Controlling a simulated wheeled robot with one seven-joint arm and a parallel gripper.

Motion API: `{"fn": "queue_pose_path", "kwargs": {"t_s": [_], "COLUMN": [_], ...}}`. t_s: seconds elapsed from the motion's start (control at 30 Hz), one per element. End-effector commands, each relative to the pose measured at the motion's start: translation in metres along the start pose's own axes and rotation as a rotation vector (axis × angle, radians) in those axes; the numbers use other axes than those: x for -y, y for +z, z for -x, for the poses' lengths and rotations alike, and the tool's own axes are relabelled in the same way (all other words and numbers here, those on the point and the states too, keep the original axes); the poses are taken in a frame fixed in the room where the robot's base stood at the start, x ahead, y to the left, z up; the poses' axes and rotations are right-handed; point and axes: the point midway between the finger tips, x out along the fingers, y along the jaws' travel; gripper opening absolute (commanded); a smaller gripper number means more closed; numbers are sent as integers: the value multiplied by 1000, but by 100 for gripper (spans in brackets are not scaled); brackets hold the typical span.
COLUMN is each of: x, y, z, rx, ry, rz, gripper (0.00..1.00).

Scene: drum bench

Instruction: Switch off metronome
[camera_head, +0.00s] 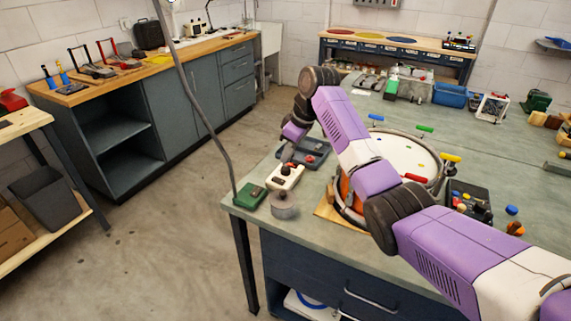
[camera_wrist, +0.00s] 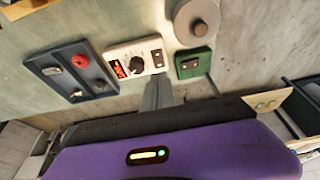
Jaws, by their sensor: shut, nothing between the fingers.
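The likely metronome is a cream box (camera_wrist: 146,49) with a black knob, a small red patch at its left end and a dark switch-like part (camera_wrist: 157,57) at its right end. I cannot tell the switch's position or whether the red patch is lit. The cream box also shows in the head view (camera_head: 282,183), near the bench's left corner. My gripper (camera_wrist: 160,82) is shut and empty, its fingertips close to the box's near edge by the right end. I cannot tell whether they touch. In the head view my gripper (camera_head: 289,160) is above the box, its tips small.
A green box (camera_wrist: 193,63) and a grey round object (camera_wrist: 197,20) sit right of the cream box. A dark tray (camera_wrist: 42,66) with red and grey parts lies left. A drum (camera_head: 402,153) stands on the bench. The bench edge is close.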

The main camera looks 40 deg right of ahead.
Motion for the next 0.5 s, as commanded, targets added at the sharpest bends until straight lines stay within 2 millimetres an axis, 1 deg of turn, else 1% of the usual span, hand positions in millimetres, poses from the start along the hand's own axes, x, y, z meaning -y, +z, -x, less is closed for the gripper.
{"fn": "queue_pose_path", "kwargs": {"t_s": [0.03,0.1,0.2,0.33,0.5], "x": [-2,-2,-2,-1,-1], "y": [0,0,0,0,1], "z": [11,24,38,50,55], "rx": [-4,-4,-3,-2,-1], "ry": [4,4,3,3,2], "rz": [-1,-1,-1,-1,-1], "gripper": [0,0,0,0,0]}}
